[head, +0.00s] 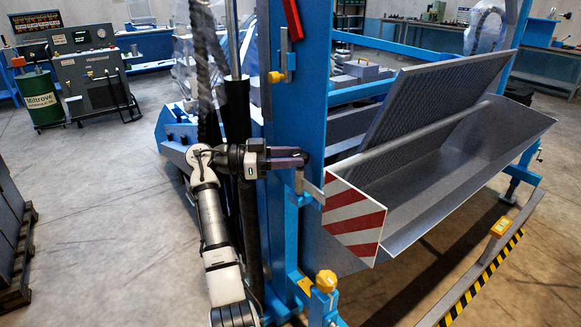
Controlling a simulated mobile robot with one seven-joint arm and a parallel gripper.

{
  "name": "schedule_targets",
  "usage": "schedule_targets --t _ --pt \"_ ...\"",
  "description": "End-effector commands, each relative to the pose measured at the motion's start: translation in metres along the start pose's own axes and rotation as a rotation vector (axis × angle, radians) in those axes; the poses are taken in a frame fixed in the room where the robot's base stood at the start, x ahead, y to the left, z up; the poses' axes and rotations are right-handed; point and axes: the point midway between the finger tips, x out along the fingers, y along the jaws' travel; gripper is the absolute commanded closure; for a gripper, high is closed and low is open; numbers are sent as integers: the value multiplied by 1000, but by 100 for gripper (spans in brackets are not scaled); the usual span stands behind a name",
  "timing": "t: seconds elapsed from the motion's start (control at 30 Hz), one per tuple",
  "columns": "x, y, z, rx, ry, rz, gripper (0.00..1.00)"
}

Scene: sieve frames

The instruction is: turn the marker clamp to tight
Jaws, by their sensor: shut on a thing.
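The red-and-white striped marker board (353,218) sits tilted at the near end of the grey trough, beside the blue post. A small grey clamp piece (299,183), which I take for the marker clamp, stands on the post at the board's left edge. My gripper (301,158) reaches in from the left and is shut at the top of this clamp. The dark fingers hide the gripped part, so its exact shape and how tight the clamp is cannot be told.
A tall blue post (299,95) stands close behind my gripper. The grey trough (470,185) with a slanted sieve panel (420,100) extends right. A yellow knob (326,281) sits low on the frame. A striped barrier rail (482,268) runs at lower right. Open floor lies left.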

Motion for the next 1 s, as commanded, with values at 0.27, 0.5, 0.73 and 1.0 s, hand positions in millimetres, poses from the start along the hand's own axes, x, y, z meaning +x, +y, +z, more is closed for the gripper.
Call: schedule_targets --t 0.27,0.5,0.73,1.0 --pt "0 -3 0 1 0 104 85" --pt "0 -3 0 0 -2 127 85" --pt "0 -3 0 -1 -2 127 85" --pt "0 -3 0 -1 -2 126 41"
